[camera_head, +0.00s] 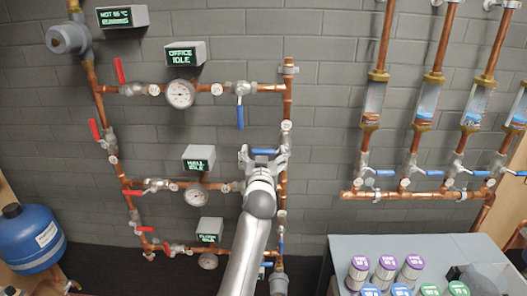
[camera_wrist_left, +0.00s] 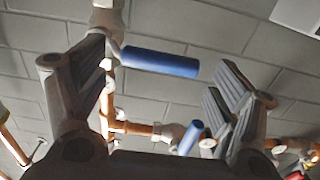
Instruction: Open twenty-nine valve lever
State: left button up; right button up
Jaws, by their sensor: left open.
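My left gripper (camera_head: 264,157) is open in front of the middle of the pipework, its fingers spread to either side of a blue lever (camera_head: 265,152) that lies about level. In the left wrist view a blue lever (camera_wrist_left: 160,63) lies between the open fingers of the gripper (camera_wrist_left: 165,85), its left end near a valve body. I cannot tell whether the fingers touch it. A second blue lever (camera_wrist_left: 190,138) shows lower down, tilted. No number twenty-nine is readable on any lever. My right gripper is not in view.
Another blue lever (camera_head: 240,117) hangs down just above left of my gripper. Red levers (camera_head: 119,70), gauges (camera_head: 181,94) and display boxes (camera_head: 185,53) line the left pipes. Flow meters (camera_head: 373,102) stand at right. A grey cabinet (camera_head: 345,246) carrying several cans is at lower right.

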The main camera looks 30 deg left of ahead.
pick_arm(q)
jog(key=shift+w+a, duration=0.2)
jog(key=shift+w, duration=0.1)
jog(key=shift+s+d+r, duration=0.1)
jog(key=shift+r, duration=0.05)
jog(key=c, duration=1.3)
jog(key=shift+a, duration=0.2)
